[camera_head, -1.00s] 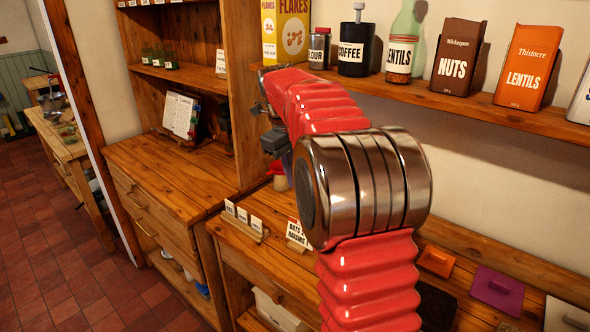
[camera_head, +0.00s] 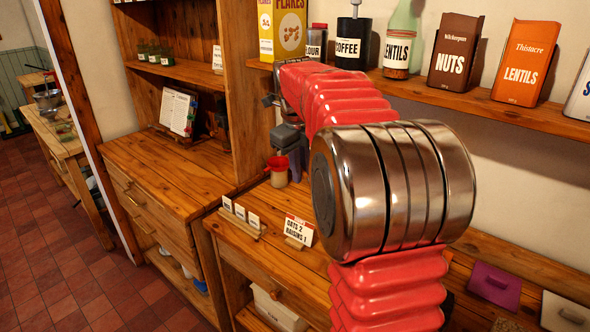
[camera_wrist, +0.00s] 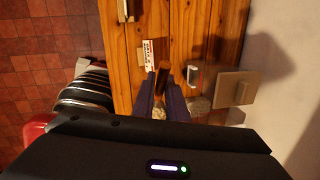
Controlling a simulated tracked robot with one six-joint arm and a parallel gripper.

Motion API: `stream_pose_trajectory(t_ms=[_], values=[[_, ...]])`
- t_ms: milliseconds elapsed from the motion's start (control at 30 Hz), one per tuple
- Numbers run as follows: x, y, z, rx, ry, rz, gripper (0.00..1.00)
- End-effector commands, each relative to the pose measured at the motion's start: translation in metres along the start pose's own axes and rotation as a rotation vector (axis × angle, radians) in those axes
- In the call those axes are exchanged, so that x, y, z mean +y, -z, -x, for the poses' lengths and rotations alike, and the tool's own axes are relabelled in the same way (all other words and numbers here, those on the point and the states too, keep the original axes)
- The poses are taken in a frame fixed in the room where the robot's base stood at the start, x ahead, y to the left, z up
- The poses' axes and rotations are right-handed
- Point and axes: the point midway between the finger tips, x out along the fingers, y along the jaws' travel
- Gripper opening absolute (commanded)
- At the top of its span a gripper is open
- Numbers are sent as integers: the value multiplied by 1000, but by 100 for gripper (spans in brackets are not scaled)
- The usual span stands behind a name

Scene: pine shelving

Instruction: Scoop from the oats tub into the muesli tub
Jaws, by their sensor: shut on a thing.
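My gripper (camera_head: 290,145) hangs over the bench, partly hidden behind my red arm. In the wrist view its two dark blue fingers (camera_wrist: 163,92) are closed on a brown handle (camera_wrist: 164,76), which looks like the scoop's. The scoop's bowl is not clearly visible. A card (camera_head: 298,232) reading "OATS 2 RAISINS 1" stands on the bench. The muesli tub cannot be made out.
Small white cards (camera_head: 240,212) stand in a holder at the bench's left. A purple lid (camera_head: 494,286) lies to the right. The shelf (camera_head: 480,104) above bears several packets and jars.

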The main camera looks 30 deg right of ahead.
Motion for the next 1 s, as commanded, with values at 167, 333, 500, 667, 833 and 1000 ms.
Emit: stream_pose_trajectory(t_ms=[167,333,500,667,833,1000], values=[[-3,15,4,-66,-5,-15,0],[-5,29,8,-132,-14,-27,0],[-8,43,11,-203,-21,-42,0],[-8,47,12,-233,-26,-44,0],[-8,47,12,-232,-26,-44,0],[-8,47,12,-231,-25,-44,0]])
